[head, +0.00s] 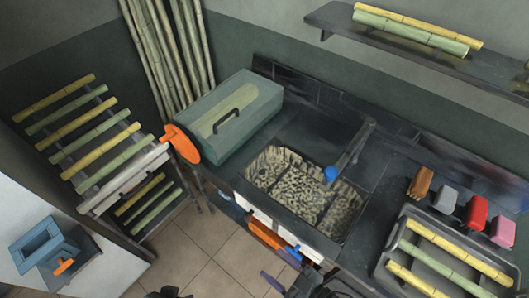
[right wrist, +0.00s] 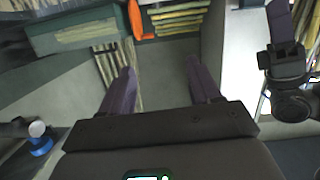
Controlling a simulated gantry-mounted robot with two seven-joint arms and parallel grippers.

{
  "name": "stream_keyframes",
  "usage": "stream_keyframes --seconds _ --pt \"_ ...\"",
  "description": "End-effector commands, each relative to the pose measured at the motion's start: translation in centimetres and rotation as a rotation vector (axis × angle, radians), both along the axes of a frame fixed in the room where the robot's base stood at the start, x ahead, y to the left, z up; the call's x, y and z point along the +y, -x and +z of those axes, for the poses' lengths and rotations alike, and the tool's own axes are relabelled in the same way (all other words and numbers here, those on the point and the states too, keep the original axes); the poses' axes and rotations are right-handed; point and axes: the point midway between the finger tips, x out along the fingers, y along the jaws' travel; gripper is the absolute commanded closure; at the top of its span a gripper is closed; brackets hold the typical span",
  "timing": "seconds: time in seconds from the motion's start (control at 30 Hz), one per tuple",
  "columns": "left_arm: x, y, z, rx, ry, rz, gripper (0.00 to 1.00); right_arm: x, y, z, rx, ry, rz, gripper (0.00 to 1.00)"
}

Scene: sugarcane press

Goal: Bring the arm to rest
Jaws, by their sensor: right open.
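My right gripper (head: 284,268) is at the bottom edge of the head view, in front of the counter. In the right wrist view its two purple fingers (right wrist: 158,66) stand wide apart with nothing between them. My left gripper (right wrist: 281,30) shows in part at the right of the right wrist view, with one purple finger visible; its jaw opening is hidden. In the head view only dark parts of my left arm show at the bottom edge. A green box with a handle (head: 232,118) stands on the counter, with an orange disc (head: 183,145) at its left end.
A sink (head: 347,224) with mottled contents and a blue-tipped tap (head: 331,174) is in the counter. A tray of canes (head: 383,262) and several coloured blocks are right. A cane rack (head: 122,186) and a blue device (head: 40,244) are left. Floor (head: 215,262) is clear.

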Motion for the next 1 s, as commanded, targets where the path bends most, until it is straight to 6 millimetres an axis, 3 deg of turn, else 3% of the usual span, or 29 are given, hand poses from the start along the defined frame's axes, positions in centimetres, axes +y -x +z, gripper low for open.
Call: stream_keyframes --seconds 0.13,0.27,0.43,0.67,0.73,1.0 --pt "0.1 0.0 0.0 -0.002 -0.005 -0.004 0.57 -5.3 -1.7 -0.6 0.182 0.156 -0.276 0.38" --pt "0.2 -0.1 0.0 -0.002 -0.010 -0.006 0.57 -10.5 -1.5 -1.0 0.374 0.269 -0.472 0.38" --pt "0.2 -0.1 0.0 -0.002 -0.010 -0.006 0.57 -15.3 1.1 -1.5 0.616 0.380 -0.622 0.38" --pt "0.2 -0.1 0.1 -0.003 -0.007 -0.005 0.57 -17.9 6.6 -3.7 0.942 0.519 -0.664 0.38" --pt "0.1 -0.1 2.4 0.003 -0.006 -0.002 0.57 -17.9 6.8 -1.0 0.951 0.533 -0.656 0.38" --pt "-0.1 -0.2 10.2 -0.006 0.004 0.003 0.57 -17.9 6.8 6.2 0.948 0.532 -0.656 0.38"
